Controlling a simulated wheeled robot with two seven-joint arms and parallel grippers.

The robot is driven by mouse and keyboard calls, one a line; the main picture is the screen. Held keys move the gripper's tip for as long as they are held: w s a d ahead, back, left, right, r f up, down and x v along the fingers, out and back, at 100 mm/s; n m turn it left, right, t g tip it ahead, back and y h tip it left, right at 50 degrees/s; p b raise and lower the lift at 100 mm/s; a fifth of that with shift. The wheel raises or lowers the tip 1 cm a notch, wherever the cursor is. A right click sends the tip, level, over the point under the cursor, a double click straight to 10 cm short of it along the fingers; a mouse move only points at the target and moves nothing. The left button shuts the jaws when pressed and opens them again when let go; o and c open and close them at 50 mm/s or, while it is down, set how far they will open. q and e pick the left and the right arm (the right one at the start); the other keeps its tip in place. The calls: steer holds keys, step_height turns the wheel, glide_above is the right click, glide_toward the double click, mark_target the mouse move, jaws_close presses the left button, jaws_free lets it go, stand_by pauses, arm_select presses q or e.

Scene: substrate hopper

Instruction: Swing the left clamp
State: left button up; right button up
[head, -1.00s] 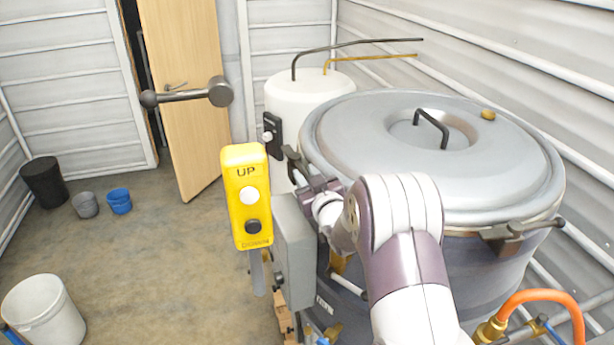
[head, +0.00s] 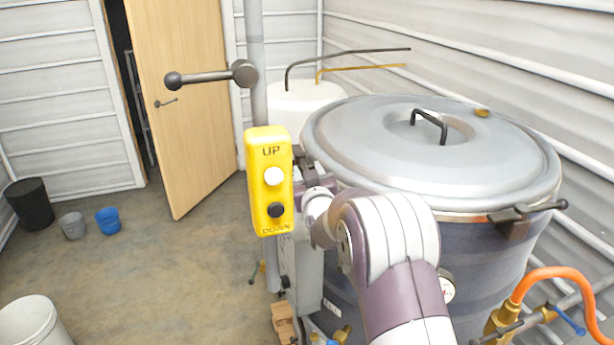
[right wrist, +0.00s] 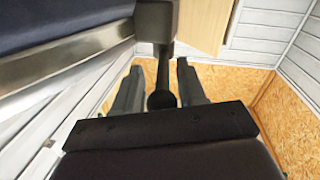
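The left clamp (head: 304,160) is a dark fitting on the left rim of the large grey lidded vessel (head: 440,160). The yellow UP/DOWN box partly covers it in the head view. In the right wrist view its handle (right wrist: 164,68) hangs from a bracket and ends in a dark ball. My right gripper (head: 310,178) is at this clamp. In the right wrist view the gripper (right wrist: 160,82) is open, with one finger on each side of the handle; whether either touches it I cannot tell. My left gripper is not in view.
The yellow button box (head: 269,180) stands close left of my right gripper. A bar with a ball end (head: 210,77) is above it. Another clamp (head: 525,211) is on the vessel's right rim. An orange hose (head: 550,273) is at lower right.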

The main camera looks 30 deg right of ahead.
steer(key=shift+w+a, duration=0.1)
steer(key=shift+a, duration=0.35)
steer(key=shift+s+f+b, duration=0.1)
steer(key=shift+s+b, duration=0.2)
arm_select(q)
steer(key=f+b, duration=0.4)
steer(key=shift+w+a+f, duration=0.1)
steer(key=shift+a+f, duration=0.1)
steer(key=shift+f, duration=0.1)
arm_select(e)
steer(key=v, duration=1.2)
